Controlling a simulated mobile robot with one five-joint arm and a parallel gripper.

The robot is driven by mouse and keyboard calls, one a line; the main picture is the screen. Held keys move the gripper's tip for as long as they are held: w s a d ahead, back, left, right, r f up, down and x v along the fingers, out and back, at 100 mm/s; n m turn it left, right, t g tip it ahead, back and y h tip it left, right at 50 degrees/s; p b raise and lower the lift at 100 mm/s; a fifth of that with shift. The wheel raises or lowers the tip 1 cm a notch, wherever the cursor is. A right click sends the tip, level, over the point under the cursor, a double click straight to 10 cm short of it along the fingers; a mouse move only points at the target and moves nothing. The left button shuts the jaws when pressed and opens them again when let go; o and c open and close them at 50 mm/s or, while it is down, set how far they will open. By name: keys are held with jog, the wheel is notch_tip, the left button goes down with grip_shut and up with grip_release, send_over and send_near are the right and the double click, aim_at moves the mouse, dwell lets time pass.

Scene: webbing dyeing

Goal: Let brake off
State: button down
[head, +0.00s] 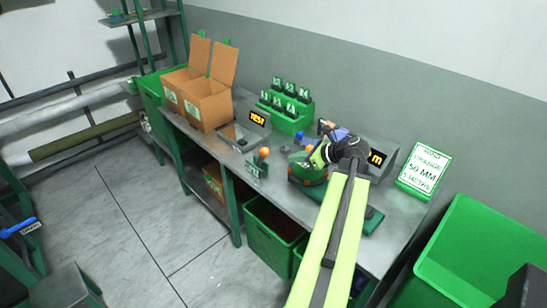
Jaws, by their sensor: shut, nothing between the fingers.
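My arm reaches up from the bottom over the metal bench (224,147). My gripper (318,156) is shut and empty, small in this view, above a round green device (306,174) with an orange-red part. Whether it touches that device cannot be told. An orange-knobbed lever (264,153) stands left of the gripper on a green base with a small label. A blue handle (18,228) with a label shows at the far left. The labels are too small to read, so I cannot tell which thing is the brake. My wrist hides part of the bench behind it.
Open cardboard boxes (202,104) stand at the bench's left end. A green rack (287,122) of numbered tags and a lit "YES!" display (257,118) stand behind. A large green bin (478,250) is at right.

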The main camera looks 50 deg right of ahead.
jog(key=shift+s+d+m+h, duration=0.3)
jog(key=shift+s+d, duration=0.7)
jog(key=shift+s, duration=0.15)
jog(key=b, duration=0.4)
send_near(262, 157)
notch_tip(262, 157, down, 2)
jog(key=w+d, duration=0.1)
jog(key=w, duration=0.2)
jog(key=shift+w+d+f, duration=0.1)
jog(key=shift+d+f, duration=0.05)
jog(key=shift+d, duration=0.05)
